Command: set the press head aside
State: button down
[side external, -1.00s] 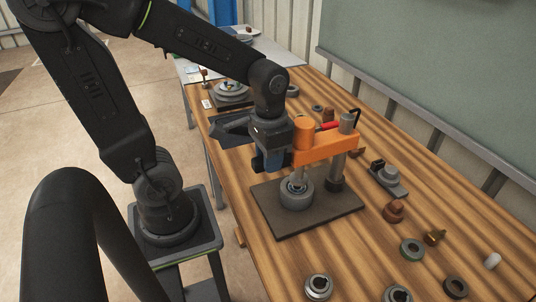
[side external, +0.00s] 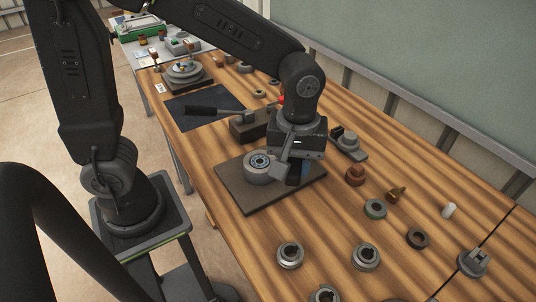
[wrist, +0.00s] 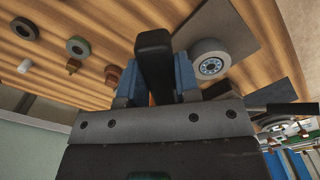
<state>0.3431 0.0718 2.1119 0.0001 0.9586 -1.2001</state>
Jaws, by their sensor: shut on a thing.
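The dark base plate (side external: 238,198) lies on the wooden table with a grey round bearing part (side external: 262,161) on it; that part also shows in the wrist view (wrist: 208,66). My gripper (side external: 303,173) points down just to the right of the round part, over the plate. In the wrist view, its blue fingers (wrist: 160,78) are shut on a dark upright piece (wrist: 153,60). I cannot tell for sure whether this piece belongs to the press head. The orange press head itself cannot be made out in the side view; my gripper and wrist block part of that area.
A dark block with a long lever (side external: 205,110) stands behind the plate, near a dark mat (side external: 180,118). A grey fixture (side external: 347,145), a brown knob (side external: 355,175), several rings and a white peg (side external: 449,210) lie to the right. Bare table shows between them.

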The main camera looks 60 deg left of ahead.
jog(key=w+d+n, duration=0.3)
jog(key=w+n, duration=0.1)
jog(key=w, duration=0.2)
jog(key=shift+d, duration=0.3)
jog(key=shift+w, duration=0.1)
jog(key=c, duration=0.8)
grip_release()
jog(key=shift+c, duration=0.2)
notch_tip(320, 180, up, 14)
